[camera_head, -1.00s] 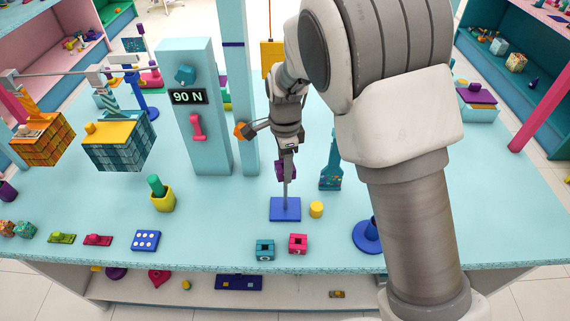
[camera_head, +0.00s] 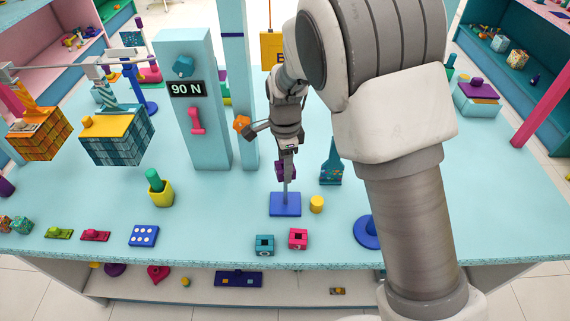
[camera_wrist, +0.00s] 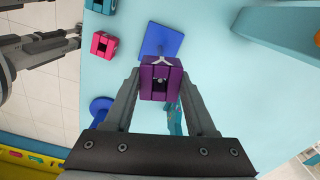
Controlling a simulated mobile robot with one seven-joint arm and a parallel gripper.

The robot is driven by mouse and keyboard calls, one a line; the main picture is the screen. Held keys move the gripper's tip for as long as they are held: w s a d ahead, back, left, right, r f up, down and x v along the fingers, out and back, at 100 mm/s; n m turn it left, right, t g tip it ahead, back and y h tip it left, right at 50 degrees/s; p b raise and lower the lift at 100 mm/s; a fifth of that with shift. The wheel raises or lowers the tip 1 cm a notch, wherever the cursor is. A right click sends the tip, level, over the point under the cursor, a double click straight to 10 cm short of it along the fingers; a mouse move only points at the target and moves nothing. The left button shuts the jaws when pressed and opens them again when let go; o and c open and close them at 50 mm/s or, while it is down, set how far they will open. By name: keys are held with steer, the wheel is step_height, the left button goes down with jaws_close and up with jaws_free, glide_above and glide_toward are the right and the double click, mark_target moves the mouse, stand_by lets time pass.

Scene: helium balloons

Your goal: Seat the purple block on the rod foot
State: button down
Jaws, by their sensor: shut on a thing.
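The purple block (camera_head: 286,170) is gripped by my gripper (camera_head: 287,158) above the rod foot (camera_head: 285,206), a blue square plate with a thin upright grey rod. In the wrist view the purple block (camera_wrist: 168,90) sits between the two fingertips of my gripper (camera_wrist: 160,84), with a dark hole facing the camera. A small pale spot shows in that hole. The block is in line with the rod, well above the plate (camera_wrist: 165,38), and the rod shows below it. I cannot tell clearly how far the rod is inside the block.
A yellow cylinder (camera_head: 317,204) stands just right of the plate. A teal block (camera_head: 265,245) and a pink block (camera_head: 298,239), both with holes, lie in front. A blue round base (camera_head: 368,232) is farther right.

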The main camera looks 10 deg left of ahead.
steer(key=shift+f+b, duration=2.95)
steer(key=shift+f, duration=1.7)
steer(key=shift+r, duration=0.1)
steer(key=shift+r+p, duration=4.45)
steer(key=shift+r, duration=1.55)
steer(key=shift+d, duration=0.1)
